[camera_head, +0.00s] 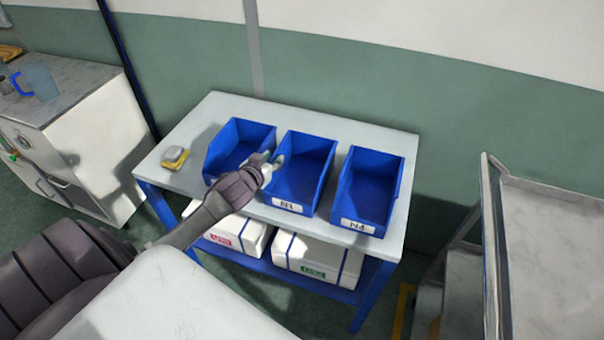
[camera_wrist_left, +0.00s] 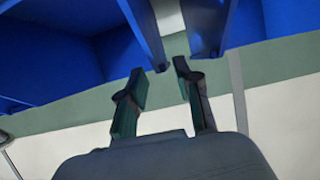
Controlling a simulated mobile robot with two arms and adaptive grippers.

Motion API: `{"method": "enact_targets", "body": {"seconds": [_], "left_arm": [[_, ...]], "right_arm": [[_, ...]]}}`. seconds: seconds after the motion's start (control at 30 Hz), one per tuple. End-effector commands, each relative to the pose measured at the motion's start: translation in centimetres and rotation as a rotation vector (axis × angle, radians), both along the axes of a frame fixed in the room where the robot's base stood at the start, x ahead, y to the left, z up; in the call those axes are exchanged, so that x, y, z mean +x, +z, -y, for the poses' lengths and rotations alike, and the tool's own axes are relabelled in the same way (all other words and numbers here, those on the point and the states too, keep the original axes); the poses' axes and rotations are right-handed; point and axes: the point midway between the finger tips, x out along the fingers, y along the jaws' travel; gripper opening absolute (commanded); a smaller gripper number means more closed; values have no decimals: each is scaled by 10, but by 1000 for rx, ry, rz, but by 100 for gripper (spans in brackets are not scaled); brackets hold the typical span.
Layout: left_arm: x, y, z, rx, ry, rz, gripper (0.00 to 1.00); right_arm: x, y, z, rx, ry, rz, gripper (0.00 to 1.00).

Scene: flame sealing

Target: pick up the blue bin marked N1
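The blue bin marked N1 (camera_head: 308,180) is the middle of three blue bins on the table, with its white label on the front. My left gripper (camera_head: 273,163) is at the gap between this bin and the left blue bin (camera_head: 235,145), near their rims. In the left wrist view, the two fingers (camera_wrist_left: 160,72) are apart with nothing held. The end of one blue bin wall (camera_wrist_left: 148,35) appears between the fingertips, and another blue wall (camera_wrist_left: 205,28) is to its right. I cannot tell whether the fingers touch a wall. My right gripper is out of view.
A right blue bin (camera_head: 369,190), apparently marked N4, stands beside the N1 bin on the table (camera_head: 180,183). A small yellow and grey item (camera_head: 175,158) lies at the table's left. White boxes (camera_head: 318,258) sit on the lower shelf. A grey cart (camera_head: 545,240) stands at right.

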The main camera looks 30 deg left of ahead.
Motion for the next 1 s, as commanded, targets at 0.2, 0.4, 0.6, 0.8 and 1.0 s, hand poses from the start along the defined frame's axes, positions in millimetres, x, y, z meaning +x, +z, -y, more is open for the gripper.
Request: {"method": "enact_targets", "body": {"seconds": [0.2, 0.4, 0.6, 0.8, 1.0], "left_arm": [[20, -2, -7, 2, 1, 1, 33], [42, -13, -13, 0, 1, -1, 33], [49, -17, -13, 0, 0, -1, 33], [48, -17, -13, 0, 0, -1, 25], [48, -17, -13, 1, 0, -1, 0]], "right_arm": [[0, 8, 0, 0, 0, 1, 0], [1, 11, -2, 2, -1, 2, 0], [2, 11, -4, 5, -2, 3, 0], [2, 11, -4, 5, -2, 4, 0], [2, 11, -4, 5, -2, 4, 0]]}}
